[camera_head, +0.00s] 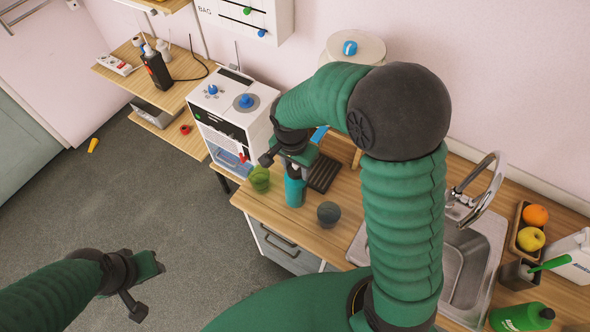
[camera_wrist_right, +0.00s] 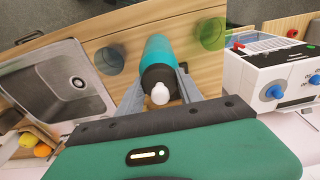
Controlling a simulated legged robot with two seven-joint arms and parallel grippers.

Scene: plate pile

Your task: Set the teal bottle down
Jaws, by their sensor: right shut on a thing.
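The teal bottle (camera_head: 294,192) is upright over the wooden counter (camera_head: 275,215), near its front edge. My right gripper (camera_head: 293,170) is shut on its upper part from above. In the right wrist view the bottle (camera_wrist_right: 160,52) shows its dark neck and white cap between the two grey fingers (camera_wrist_right: 160,84). I cannot tell whether its base touches the counter. My left gripper (camera_head: 142,283) is low at the left over the grey floor, away from the counter; its opening is unclear.
A green cup (camera_head: 259,179) stands left of the bottle and a dark round cup (camera_head: 328,213) right of it. A white toy oven (camera_head: 230,117) stands behind left. The sink (camera_head: 458,272) and fruit tray (camera_head: 519,238) are further right.

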